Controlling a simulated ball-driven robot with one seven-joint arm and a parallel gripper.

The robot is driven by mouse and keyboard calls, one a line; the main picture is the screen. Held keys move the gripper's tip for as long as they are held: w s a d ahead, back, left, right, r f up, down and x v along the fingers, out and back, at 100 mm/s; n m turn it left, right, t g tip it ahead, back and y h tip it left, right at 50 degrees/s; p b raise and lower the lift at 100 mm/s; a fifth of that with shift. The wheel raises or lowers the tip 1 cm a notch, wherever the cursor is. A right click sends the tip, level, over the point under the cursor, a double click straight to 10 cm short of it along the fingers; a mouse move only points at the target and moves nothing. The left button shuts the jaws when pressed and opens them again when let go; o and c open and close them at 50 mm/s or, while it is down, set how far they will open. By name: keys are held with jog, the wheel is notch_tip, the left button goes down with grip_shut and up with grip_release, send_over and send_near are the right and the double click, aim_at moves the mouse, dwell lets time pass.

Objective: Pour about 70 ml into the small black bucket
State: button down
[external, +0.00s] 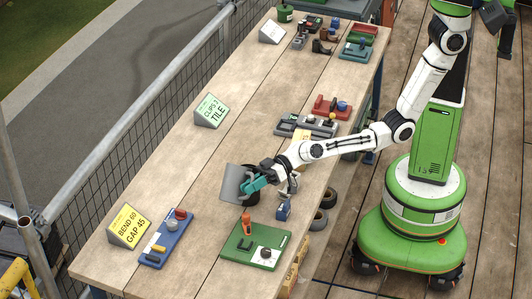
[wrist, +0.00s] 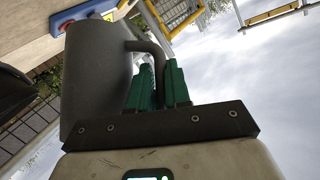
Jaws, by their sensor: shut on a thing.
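My gripper (external: 257,184) is over the near part of the long wooden table, its teal fingers shut on the handle of a dark grey jug (external: 233,183). In the wrist view the green fingers (wrist: 158,78) close around the jug's curved handle, and the jug body (wrist: 95,75) fills the left middle. The jug looks tilted in the external view; its contents are hidden. A dark rounded object (wrist: 14,95) shows at the left edge of the wrist view; I cannot tell whether it is the small black bucket.
A green board (external: 268,258) with an orange-handled tool and a blue board (external: 165,240) lie on the near table. A yellow sign (external: 128,226) and a green sign (external: 211,111) stand along the left. A grey tray (external: 300,124) lies farther back. Bare wood is left of the jug.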

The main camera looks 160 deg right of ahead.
jog(key=shift+s+d+r+m+t, duration=0.1)
jog(key=shift+s+r+m+t, duration=0.2)
jog(key=shift+r+t, duration=0.15)
jog(key=shift+s+f+t+h+b, duration=0.1)
jog(key=shift+f+t+h+b, duration=0.25)
jog(key=shift+b, duration=0.9)
jog(key=shift+r+m+b, duration=0.15)
jog(key=shift+m+b, duration=0.15)
jog(key=shift+b, duration=0.35)
jog(key=b, duration=0.1)
jog(key=t+b, duration=0.1)
jog(key=b, duration=0.1)
jog(key=shift+s+r+m+h, duration=0.2)
jog(key=shift+r+m+h, duration=0.1)
jog(key=shift+r+h, duration=0.05)
jog(key=shift+s+r+t+h+b, duration=0.15)
jog(key=shift+r+t+h+b, duration=0.2)
jog(key=shift+b, duration=0.35)
jog(key=shift+s+r+m+t+h+b, duration=0.3)
jog(key=shift+m+t+b, duration=0.2)
jog(key=shift+b, duration=0.95)
jog(key=shift+r, duration=0.15)
jog(key=shift+s+r+t+h+b, duration=0.25)
jog(key=shift+s+b, duration=0.35)
jog(key=shift+b, duration=1.05)
